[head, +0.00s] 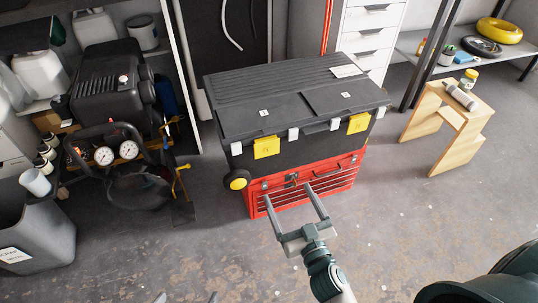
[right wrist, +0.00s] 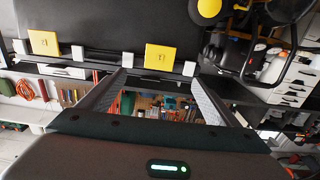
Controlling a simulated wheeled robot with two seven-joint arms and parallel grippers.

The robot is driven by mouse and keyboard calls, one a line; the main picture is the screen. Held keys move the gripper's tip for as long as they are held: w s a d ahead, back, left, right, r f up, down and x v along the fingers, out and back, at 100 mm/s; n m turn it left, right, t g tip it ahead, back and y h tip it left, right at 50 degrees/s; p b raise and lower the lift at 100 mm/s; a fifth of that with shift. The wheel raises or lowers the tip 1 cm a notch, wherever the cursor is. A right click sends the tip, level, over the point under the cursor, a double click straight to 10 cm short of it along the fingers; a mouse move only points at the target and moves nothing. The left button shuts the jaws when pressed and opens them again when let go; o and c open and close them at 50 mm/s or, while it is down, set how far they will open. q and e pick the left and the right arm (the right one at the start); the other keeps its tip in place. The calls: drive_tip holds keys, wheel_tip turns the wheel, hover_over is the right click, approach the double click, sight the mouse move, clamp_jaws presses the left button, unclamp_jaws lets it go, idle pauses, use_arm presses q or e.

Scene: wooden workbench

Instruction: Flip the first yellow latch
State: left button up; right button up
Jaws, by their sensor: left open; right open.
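A black toolbox (head: 300,100) has two yellow latches on its front. The left latch (head: 266,147) and the right latch (head: 358,123) both lie against the front below the lid edge. My right gripper (head: 288,192) is open and empty, its fingers pointing at the toolbox, in the picture below the left latch. In the right wrist view, which looks upside down, the left latch (right wrist: 160,57) appears between and beyond the fingertips, with a visible gap. The right latch (right wrist: 45,42) is further left there. Only the fingertips of my left gripper (head: 187,298) show at the bottom edge, apart and empty.
The black toolbox sits on a red chest (head: 330,190). A black compressor (head: 110,85) with gauges stands at the left, a grey bin (head: 40,230) below it. A wooden stool (head: 445,125) stands at the right. The floor in front is clear.

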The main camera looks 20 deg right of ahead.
sight(267, 150)
drive_tip(key=shift+w, duration=0.15)
drive_tip(key=w, duration=1.7)
drive_tip(key=shift+a, duration=0.3)
drive_tip(key=c, duration=1.1)
